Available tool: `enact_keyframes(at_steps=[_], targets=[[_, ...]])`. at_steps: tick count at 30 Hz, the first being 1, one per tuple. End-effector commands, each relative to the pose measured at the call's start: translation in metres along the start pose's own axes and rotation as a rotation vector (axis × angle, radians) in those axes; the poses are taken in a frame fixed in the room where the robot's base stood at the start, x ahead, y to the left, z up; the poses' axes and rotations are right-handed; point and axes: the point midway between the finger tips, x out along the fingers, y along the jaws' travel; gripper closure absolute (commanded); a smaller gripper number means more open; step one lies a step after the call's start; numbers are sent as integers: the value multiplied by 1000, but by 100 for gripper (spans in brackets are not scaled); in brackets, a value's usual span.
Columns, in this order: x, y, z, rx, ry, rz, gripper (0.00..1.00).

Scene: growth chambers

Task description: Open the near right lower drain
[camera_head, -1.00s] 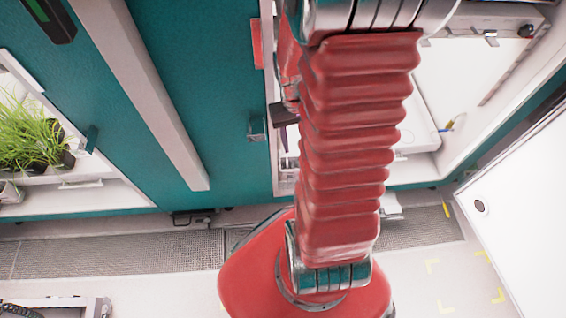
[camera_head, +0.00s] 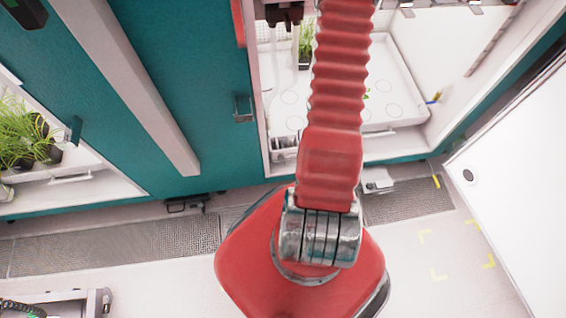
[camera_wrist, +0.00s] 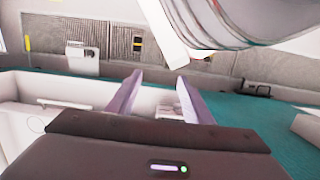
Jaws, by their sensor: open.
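A small yellow-and-blue handle (camera_head: 435,97), apparently the drain, sits at the right front corner of a white tray (camera_head: 398,132) in the open right chamber in the head view. Its exact position is too small to tell. In the wrist view my gripper (camera_wrist: 158,77) is open, with two pale purple fingers apart and nothing between their tips. It points out over the chamber's front edge toward the floor. I cannot make out the drain handle in the wrist view. In the head view my red arm crosses the chamber opening and hides part of the tray.
A potted grass plant (camera_head: 305,45) stands in the right chamber behind my arm. A white door (camera_head: 520,190) stands open at the right. Floor grating (camera_head: 405,207) runs below the chambers. More grass (camera_head: 28,140) grows in the left chamber.

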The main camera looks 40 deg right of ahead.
Motion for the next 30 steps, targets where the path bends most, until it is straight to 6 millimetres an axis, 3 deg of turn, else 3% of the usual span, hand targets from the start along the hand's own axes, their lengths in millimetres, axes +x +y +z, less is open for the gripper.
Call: enact_keyframes(at_steps=[3, 14, 24, 30], targets=[[35, 5, 6, 12, 6, -24, 54], [131, 5, 20, 46, 82, -108, 54], [209, -19, 29, 78, 232, -211, 54], [240, -43, 19, 99, 397, -289, 54]])
